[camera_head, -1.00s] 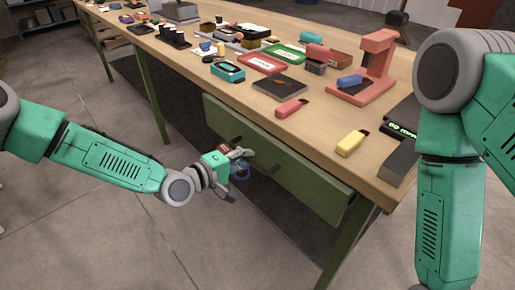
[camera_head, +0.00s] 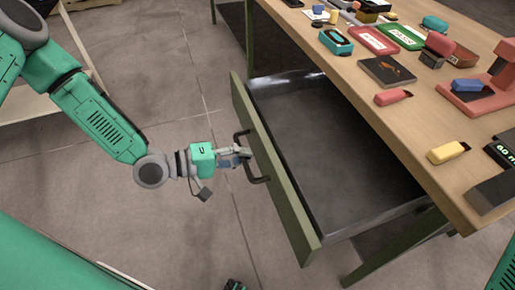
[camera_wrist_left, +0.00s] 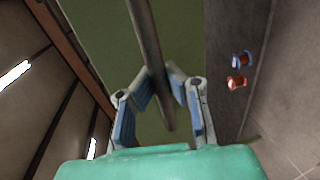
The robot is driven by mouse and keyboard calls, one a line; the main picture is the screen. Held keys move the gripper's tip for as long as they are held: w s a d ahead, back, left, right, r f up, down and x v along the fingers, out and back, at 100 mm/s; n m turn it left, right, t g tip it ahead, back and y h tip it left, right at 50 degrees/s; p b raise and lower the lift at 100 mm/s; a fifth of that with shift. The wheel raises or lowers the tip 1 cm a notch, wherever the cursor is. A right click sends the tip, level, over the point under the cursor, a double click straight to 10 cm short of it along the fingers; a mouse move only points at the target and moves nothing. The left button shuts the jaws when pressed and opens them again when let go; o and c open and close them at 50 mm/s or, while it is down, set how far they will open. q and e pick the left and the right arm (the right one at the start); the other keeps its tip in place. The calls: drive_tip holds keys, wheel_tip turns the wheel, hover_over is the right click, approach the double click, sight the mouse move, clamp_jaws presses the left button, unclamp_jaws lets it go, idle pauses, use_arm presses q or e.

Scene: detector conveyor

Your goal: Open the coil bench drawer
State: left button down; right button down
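The coil bench drawer stands pulled well out of the wooden bench, its green front (camera_head: 272,165) facing left in the head view. Its dark inside (camera_head: 325,140) shows and looks empty. A dark bar handle (camera_head: 250,158) is fixed to the front. My left gripper (camera_head: 240,155) is at this handle. In the left wrist view its fingertips (camera_wrist_left: 160,88) close around the handle bar (camera_wrist_left: 148,45) from both sides, in front of the green panel. My right gripper is out of view; only a bit of green arm shows at the lower right edge.
The bench top (camera_head: 415,110) carries several items near its edge: a red block (camera_head: 392,97), a yellow block (camera_head: 447,152), a dark plate (camera_head: 386,70) and a teal box (camera_head: 336,41). A green bench leg (camera_head: 395,250) stands below. The floor left of the drawer is mostly clear.

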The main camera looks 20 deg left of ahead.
use_arm(q)
drive_tip(key=shift+s+a+f, duration=0.15)
drive_tip(key=shift+a+f, duration=0.05)
drive_tip(key=c, duration=1.6)
unclamp_jaws()
drive_tip(key=shift+r, duration=0.1)
drive_tip(key=v, duration=1.2)
drive_tip(key=s+d+f+m+g+y, duration=0.2)
drive_tip(key=f+g+y, duration=0.1)
drive_tip(key=f, duration=0.3)
drive_tip(key=s+d+f+m+g+y, duration=0.2)
drive_tip(key=f+g+y, duration=0.1)
drive_tip(key=f, duration=0.2)
drive_tip(key=s+a+f+m+g+y, duration=0.1)
drive_tip(key=s+y, duration=0.1)
drive_tip(key=s, duration=0.1)
drive_tip(key=s+a+f+m+g+y, duration=0.1)
drive_tip(key=s+m+y, duration=0.1)
drive_tip(key=s, duration=0.1)
drive_tip(key=s+a+f+m+g+y, duration=0.1)
drive_tip(key=s+f+y, duration=0.1)
drive_tip(key=s, duration=0.2)
drive_tip(key=shift+a+f+m, duration=0.15)
drive_tip(key=shift+m, duration=0.25)
